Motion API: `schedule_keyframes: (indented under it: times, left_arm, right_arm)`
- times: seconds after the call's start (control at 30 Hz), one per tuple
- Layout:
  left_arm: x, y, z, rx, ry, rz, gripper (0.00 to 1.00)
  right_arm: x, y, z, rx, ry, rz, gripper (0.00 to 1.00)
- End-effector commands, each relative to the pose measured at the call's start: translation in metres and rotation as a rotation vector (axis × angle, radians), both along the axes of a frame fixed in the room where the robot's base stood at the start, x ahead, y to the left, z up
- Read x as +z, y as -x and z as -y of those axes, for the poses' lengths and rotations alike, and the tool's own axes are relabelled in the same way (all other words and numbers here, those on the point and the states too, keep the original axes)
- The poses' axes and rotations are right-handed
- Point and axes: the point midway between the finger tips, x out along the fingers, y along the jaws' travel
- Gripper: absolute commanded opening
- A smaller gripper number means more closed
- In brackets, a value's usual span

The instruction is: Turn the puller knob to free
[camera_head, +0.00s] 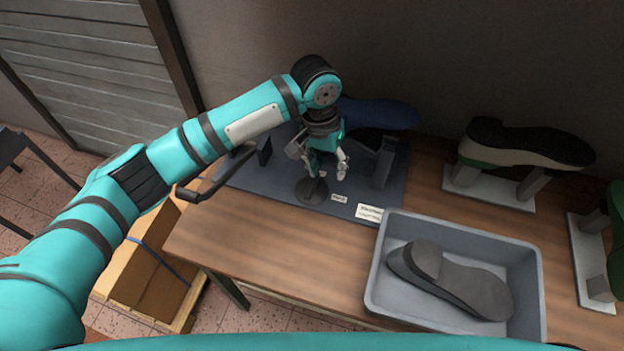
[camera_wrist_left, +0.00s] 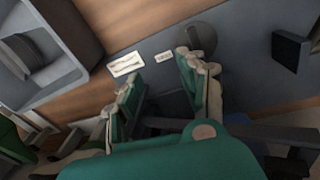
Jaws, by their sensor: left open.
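The puller knob (camera_head: 312,191) is a dark round disc near the front of the dark grey puller base plate (camera_head: 240,180), close to a small label (camera_head: 339,198). It also shows in the left wrist view (camera_wrist_left: 198,39), partly hidden behind a finger. My left gripper (camera_head: 327,168) is open and empty, pointing down above the plate beside the knob. In the left wrist view the gripper (camera_wrist_left: 155,72) has its fingers spread, with one fingertip overlapping the knob's edge. I cannot tell whether it touches. The knob's setting is too small to read. My right gripper is not in view.
A grey tray (camera_head: 378,262) with a dark shoe form (camera_head: 455,285) stands front right on the wooden table (camera_head: 270,245). A black lever (camera_head: 205,190) sticks out left of the plate. A dark upright (camera_head: 383,165) stands to the right. More shoe forms (camera_head: 520,145) are further right.

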Motion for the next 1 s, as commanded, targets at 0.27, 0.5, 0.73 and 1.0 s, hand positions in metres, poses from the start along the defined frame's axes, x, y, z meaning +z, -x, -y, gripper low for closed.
schedule_keyframes:
  times: [0.27,0.5,0.73,1.0]
  left_arm:
    - [0.043,-0.046,-0.032,0.146,-0.129,0.012,0.41]
    - [0.023,-0.047,-0.034,0.152,-0.136,0.009,0.41]
    - [-0.026,-0.046,-0.033,0.152,-0.135,0.009,0.41]
    - [-0.085,-0.046,-0.033,0.15,-0.134,0.01,0.41]
  right_arm:
    - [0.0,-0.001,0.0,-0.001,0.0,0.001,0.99]
    - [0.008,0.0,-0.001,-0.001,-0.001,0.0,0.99]
    - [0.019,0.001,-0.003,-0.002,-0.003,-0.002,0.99]
    - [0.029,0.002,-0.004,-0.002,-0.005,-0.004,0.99]
